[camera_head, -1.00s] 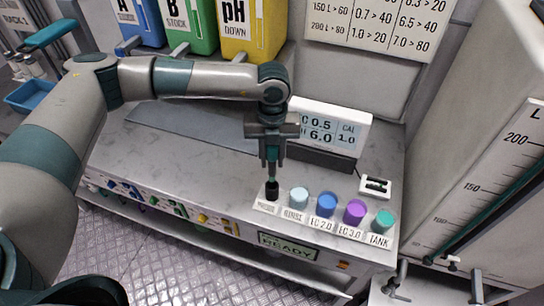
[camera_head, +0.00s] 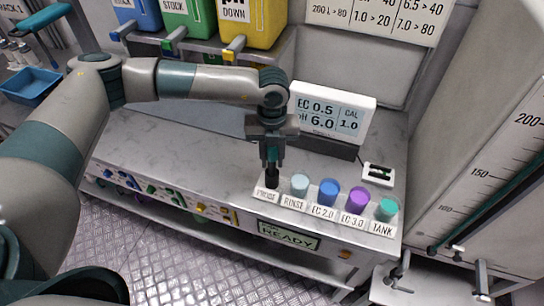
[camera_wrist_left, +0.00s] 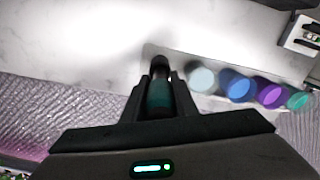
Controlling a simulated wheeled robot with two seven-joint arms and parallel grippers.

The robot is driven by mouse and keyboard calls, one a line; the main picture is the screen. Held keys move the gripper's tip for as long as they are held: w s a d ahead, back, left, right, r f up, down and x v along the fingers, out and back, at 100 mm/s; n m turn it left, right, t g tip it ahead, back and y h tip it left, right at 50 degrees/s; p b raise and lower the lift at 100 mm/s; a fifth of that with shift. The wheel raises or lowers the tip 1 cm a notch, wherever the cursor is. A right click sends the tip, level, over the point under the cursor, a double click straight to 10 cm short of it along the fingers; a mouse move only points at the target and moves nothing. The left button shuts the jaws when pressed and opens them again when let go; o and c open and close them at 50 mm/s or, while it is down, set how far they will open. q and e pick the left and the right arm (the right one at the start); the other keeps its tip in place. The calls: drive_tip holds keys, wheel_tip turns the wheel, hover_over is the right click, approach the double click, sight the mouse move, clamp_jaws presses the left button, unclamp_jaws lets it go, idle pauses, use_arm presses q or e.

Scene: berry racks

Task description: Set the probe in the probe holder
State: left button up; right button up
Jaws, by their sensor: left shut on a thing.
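My left gripper (camera_head: 271,160) points straight down over the left end of the row of cups on the bench. It is shut on the probe, whose teal body (camera_wrist_left: 159,97) shows between the fingers in the left wrist view. The probe is upright. Directly below the fingertips a black cylindrical piece (camera_head: 271,179) stands at the PROBE label (camera_head: 267,195), in line with the probe. The probe holder is at this spot. I cannot tell how deep the probe sits in it, since fingers and black parts overlap. My right gripper is not in view.
To the right stand the RINSE cup (camera_head: 299,184), blue EC 2.0 cup (camera_head: 328,191), purple EC 3.0 cup (camera_head: 356,199) and teal TANK cup (camera_head: 386,208). A meter display (camera_head: 332,112) stands behind. Bare bench (camera_head: 170,150) lies left of the gripper.

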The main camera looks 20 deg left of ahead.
use_arm(q)
drive_tip(key=shift+f+b, duration=0.5)
drive_tip(key=shift+f, duration=0.25)
drive_tip(key=shift+f+b, duration=0.3)
drive_tip(key=shift+b, duration=0.2)
idle(0.6)
drive_tip(key=o, duration=1.1)
drive_tip(key=shift+o, duration=0.2)
drive_tip(key=shift+r, duration=0.1)
drive_tip(key=shift+r+b, duration=0.3)
drive_tip(key=shift+r, duration=0.2)
wheel_tip(320, 180, up, 15)
drive_tip(key=b, duration=0.5)
drive_tip(key=shift+r, duration=0.65)
drive_tip(key=shift+f, duration=0.1)
